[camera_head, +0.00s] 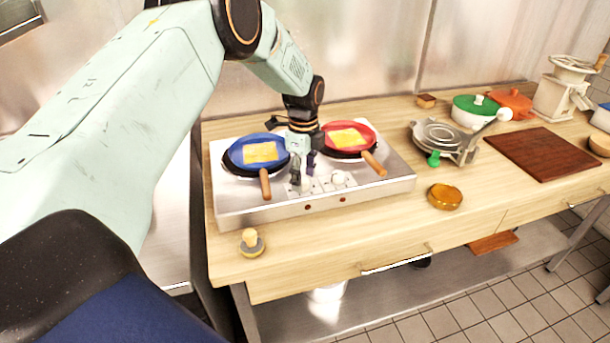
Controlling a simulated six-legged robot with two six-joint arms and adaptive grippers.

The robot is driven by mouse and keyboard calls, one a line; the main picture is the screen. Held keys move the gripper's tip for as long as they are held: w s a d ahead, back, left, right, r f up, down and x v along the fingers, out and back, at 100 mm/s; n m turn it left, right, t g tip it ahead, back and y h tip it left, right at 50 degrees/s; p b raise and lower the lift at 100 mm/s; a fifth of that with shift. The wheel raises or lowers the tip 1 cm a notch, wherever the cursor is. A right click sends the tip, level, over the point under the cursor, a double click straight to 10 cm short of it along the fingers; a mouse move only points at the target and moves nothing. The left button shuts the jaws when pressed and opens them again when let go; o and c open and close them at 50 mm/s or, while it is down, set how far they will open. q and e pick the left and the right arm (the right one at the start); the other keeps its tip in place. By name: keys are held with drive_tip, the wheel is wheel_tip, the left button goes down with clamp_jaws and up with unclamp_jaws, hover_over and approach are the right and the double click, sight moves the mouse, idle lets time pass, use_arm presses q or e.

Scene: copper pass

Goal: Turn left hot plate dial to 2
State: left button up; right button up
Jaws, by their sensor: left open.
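The steel hot plate (240,208) sits on the wooden counter. A blue pan (240,152) is on its left side and a red pan (368,133) on its right side, each with a yellow square in it. The right dial (338,180) is pale and shows at the front, right of my gripper. My left gripper (303,179) is open and points down over the front middle of the plate, between the pan handles. The left dial is largely hidden by its fingers, so its setting and any contact cannot be told. My right gripper is out of view.
The blue pan's wooden handle (265,184) is close left of the gripper; the red pan's handle (374,164) is to the right. A small wooden-knobbed item (251,243) and an amber dish (444,197) stand in front and right. A waffle iron (441,134) and brown board (546,153) lie farther right.

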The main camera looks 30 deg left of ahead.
use_arm(q)
drive_tip(key=shift+s+a+f, duration=0.1)
drive_tip(key=shift+f, duration=0.2)
drive_tip(key=shift+s, duration=0.2)
drive_tip(key=shift+s+r, duration=0.1)
drive_tip(key=shift+w+f, duration=0.2)
drive_tip(key=shift+w, duration=0.15)
drive_tip(key=c, duration=0.3)
drive_tip(key=shift+c, duration=0.8)
drive_tip(key=shift+s, duration=0.15)
drive_tip(key=c, duration=0.3)
clamp_jaws()
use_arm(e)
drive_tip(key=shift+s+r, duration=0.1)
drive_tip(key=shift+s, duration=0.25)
